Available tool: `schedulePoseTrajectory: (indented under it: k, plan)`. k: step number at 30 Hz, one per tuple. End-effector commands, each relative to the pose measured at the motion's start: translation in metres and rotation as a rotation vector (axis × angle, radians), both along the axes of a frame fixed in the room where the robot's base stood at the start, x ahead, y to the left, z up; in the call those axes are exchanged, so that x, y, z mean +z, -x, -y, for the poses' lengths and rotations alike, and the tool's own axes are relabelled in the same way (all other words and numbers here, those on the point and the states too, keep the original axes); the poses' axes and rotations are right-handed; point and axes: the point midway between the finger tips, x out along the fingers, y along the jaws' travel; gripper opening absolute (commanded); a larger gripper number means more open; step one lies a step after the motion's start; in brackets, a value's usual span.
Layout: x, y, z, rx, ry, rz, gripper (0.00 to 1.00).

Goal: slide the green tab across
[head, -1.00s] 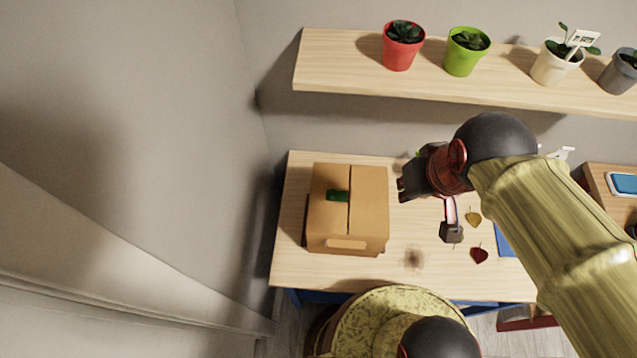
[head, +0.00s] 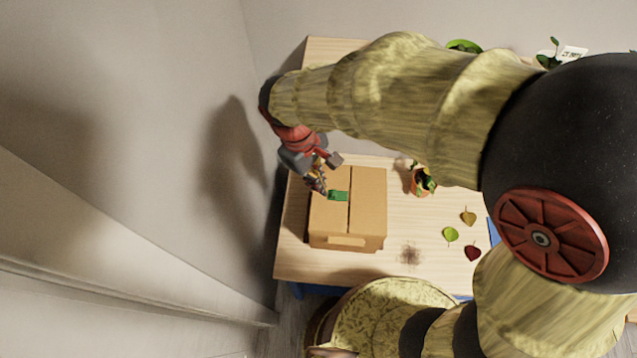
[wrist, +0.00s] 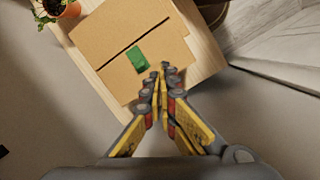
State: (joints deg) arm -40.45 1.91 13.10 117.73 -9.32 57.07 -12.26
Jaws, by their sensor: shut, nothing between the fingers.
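My gripper (head: 321,190) is shut and empty at the left side of the tab in the head view. In the wrist view my fingertips (wrist: 160,68) are just beside the tab's near end. I cannot tell whether they touch it.
A small potted plant (head: 421,181) stands right of the box. A wall (head: 180,120) rises close on the left. A shelf (head: 318,52) with pots is partly hidden behind my arm.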

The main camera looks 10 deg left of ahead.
Motion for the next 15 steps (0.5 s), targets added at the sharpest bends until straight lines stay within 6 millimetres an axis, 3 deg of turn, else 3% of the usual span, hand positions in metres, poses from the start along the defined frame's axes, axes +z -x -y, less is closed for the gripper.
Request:
schedulePoseTrajectory:
  k: [8,11,15]
  plan:
    - [-0.031,-0.023,-0.042,0.317,0.123,-0.089,0.0]
    - [-0.02,-0.043,-0.047,0.424,0.139,-0.089,0.0]
    - [-0.016,-0.045,-0.043,0.509,0.157,-0.117,0.0]
